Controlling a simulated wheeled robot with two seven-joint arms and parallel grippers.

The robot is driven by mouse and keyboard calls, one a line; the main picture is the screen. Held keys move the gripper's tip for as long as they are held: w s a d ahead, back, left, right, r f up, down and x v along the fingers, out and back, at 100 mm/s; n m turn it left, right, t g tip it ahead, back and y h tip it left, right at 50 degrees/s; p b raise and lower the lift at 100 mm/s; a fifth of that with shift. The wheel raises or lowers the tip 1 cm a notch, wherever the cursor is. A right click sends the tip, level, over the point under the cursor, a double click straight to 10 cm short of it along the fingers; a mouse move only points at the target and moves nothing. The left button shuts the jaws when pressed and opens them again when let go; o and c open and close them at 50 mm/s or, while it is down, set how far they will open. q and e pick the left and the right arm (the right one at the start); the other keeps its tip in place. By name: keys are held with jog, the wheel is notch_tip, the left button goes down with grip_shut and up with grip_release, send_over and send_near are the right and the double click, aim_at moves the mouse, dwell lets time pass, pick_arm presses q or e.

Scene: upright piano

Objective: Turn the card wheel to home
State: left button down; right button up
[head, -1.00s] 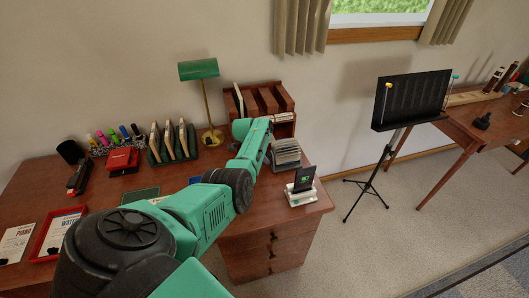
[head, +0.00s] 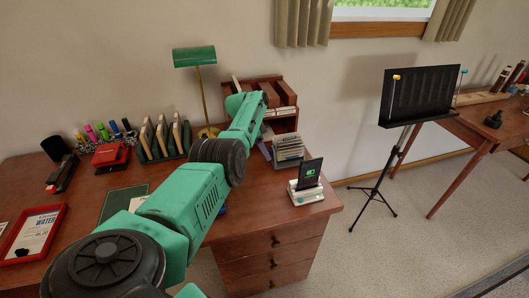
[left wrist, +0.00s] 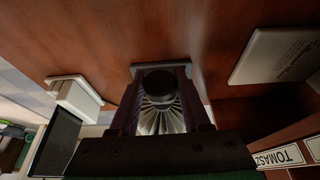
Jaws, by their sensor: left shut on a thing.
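The card wheel (head: 288,150) stands on the right part of the desk, beside the wooden organizer. In the left wrist view, its pale cards (left wrist: 162,118) fan out behind a round black knob (left wrist: 160,82). My left gripper (left wrist: 160,98) is shut on the knob, with one dark finger on each side. In the head view my left gripper (head: 264,146) is at the left side of the wheel, and my forearm partly covers it. The wheel's far side is hidden. My right gripper is not in view.
A phone on a white stand (head: 308,190) is just right of the wheel. The wooden organizer (head: 282,124) is behind it. A green lamp (head: 194,58) and a card rack (head: 163,143) stand left. A music stand (head: 415,98) is on the floor to the right.

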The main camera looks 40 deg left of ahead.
pick_arm(q)
jog(key=shift+s+f, duration=0.1)
jog(key=shift+f, duration=0.05)
jog(key=shift+c, duration=2)
grip_release()
jog(key=p+v, duration=0.3)
jog(key=v, duration=1.1)
jog(key=shift+r+p, duration=0.3)
jog(key=shift+r, duration=0.05)
